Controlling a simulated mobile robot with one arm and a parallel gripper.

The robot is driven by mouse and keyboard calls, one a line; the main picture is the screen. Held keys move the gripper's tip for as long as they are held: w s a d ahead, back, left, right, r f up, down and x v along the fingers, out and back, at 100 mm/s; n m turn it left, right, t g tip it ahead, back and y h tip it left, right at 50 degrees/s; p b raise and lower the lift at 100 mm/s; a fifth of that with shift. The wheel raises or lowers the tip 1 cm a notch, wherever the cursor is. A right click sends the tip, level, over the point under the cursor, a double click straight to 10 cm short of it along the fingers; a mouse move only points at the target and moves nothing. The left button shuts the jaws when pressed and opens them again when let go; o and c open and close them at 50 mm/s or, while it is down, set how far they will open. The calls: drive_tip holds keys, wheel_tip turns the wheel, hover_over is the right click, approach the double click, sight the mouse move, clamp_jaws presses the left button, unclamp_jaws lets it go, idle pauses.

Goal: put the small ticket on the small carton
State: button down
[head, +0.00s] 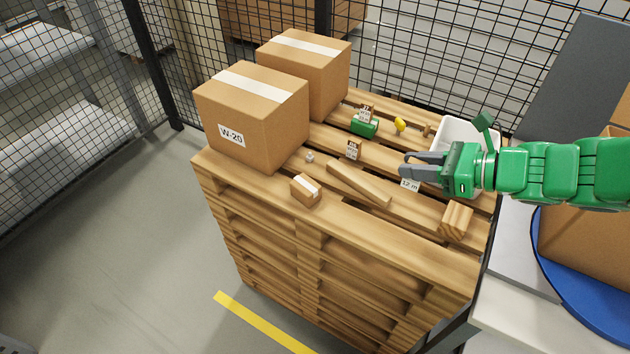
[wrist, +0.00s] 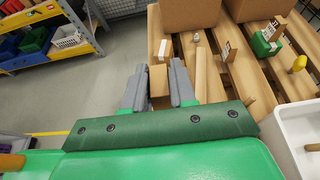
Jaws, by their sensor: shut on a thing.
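The small carton (head: 306,190), brown with a white tape strip, sits near the pallet's front edge. It also shows beyond my fingertips in the wrist view (wrist: 154,42). My gripper (head: 404,165) is shut on the small ticket (head: 409,185), a white label marked "12 m" just below the fingertips, right of the small carton and apart from it. In the wrist view a brown piece (wrist: 158,80) shows between the fingers; I cannot tell from there which face it is.
A wooden stick (head: 358,184) lies between carton and gripper. Two large cartons (head: 250,115) (head: 305,68) stand at the back left. A green box (head: 364,127), a yellow piece (head: 400,125), other tickets (head: 352,150), a wooden block (head: 456,221) and a white bin (head: 462,130) are nearby.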

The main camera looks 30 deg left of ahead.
drive_tip(key=s+a+n+g+h, duration=0.1)
drive_tip(key=s+a+n+g, duration=0.35)
drive_tip(key=s+a, duration=0.8)
hover_over(306, 184)
drive_tip(key=shift+g, duration=0.35)
drive_tip(key=shift+f, duration=6.4)
drive_tip(key=shift+f, duration=0.1)
drive_tip(key=c, duration=0.9)
unclamp_jaws()
